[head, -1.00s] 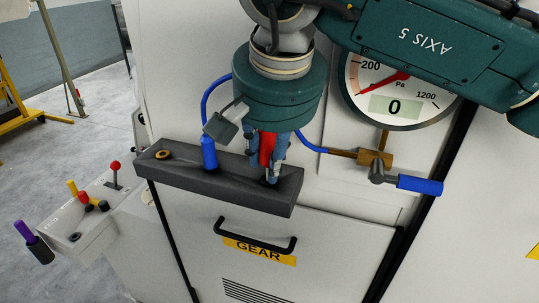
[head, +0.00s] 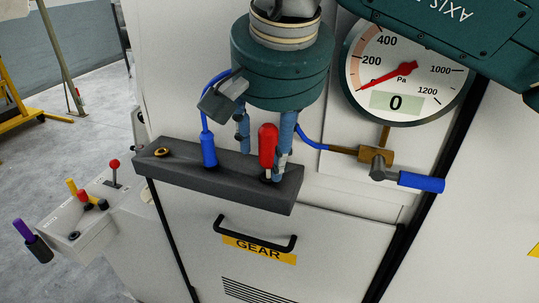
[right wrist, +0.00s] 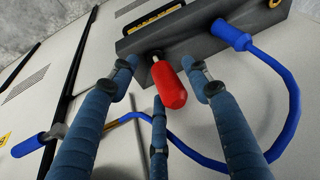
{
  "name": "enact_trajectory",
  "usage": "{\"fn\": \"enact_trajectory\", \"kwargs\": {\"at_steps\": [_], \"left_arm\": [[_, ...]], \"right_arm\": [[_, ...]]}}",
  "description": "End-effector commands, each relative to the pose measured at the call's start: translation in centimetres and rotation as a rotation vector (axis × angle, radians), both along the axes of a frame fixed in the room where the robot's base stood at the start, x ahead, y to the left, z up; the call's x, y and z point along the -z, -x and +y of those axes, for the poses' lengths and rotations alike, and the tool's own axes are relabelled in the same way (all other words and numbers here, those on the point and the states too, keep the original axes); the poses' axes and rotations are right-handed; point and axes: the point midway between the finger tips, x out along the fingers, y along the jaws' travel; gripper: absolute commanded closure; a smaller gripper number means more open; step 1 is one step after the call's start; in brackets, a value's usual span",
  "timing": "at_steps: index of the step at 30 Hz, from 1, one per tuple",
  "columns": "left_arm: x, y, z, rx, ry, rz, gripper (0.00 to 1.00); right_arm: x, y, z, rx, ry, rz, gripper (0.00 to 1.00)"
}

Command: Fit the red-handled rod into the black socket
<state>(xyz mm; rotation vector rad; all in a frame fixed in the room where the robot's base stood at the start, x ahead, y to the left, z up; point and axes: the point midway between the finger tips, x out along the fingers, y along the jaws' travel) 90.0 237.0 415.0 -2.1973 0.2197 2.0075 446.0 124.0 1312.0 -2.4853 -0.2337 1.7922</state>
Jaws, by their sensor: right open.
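The red-handled rod (head: 267,146) stands upright at the right end of a dark grey block (head: 225,188). In the right wrist view its red handle (right wrist: 171,88) sits on a short metal shank whose end meets the block (right wrist: 203,46). The black socket (head: 266,179) shows only as a dark ring at the rod's foot. How deep the rod sits cannot be told. My right gripper (head: 262,160) is open, its blue fingers spread around the handle with gaps at the sides. My left gripper is not in view.
A blue plug (head: 208,150) with a blue cable stands in the block's middle, close to my fingers. A brass ring (head: 162,152) is at its left end. A gauge (head: 405,70) and a blue-handled valve (head: 420,182) are at right. A door handle (head: 252,238) is below.

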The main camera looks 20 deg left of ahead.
Motion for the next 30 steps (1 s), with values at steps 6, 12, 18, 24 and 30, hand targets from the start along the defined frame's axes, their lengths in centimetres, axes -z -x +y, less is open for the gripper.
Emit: {"fn": "enact_trajectory", "kwargs": {"at_steps": [6, 12, 18, 24, 30], "left_arm": [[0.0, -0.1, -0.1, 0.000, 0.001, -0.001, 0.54], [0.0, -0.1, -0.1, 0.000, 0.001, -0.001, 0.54], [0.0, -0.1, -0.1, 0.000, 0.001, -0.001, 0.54], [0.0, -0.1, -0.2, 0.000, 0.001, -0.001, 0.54], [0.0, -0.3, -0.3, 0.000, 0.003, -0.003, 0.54]], "right_arm": [[-4.6, 1.4, -0.7, 0.001, -0.002, -0.005, 0.52], [-7.2, 2.3, -1.2, 0.002, -0.001, -0.002, 0.52], [-8.0, 2.6, -1.4, 0.000, 0.001, -0.001, 0.52], [-8.0, 2.6, -1.4, 0.000, 0.001, -0.001, 0.52], [-8.0, 2.6, -1.4, -0.001, 0.000, -0.001, 0.52]]}}
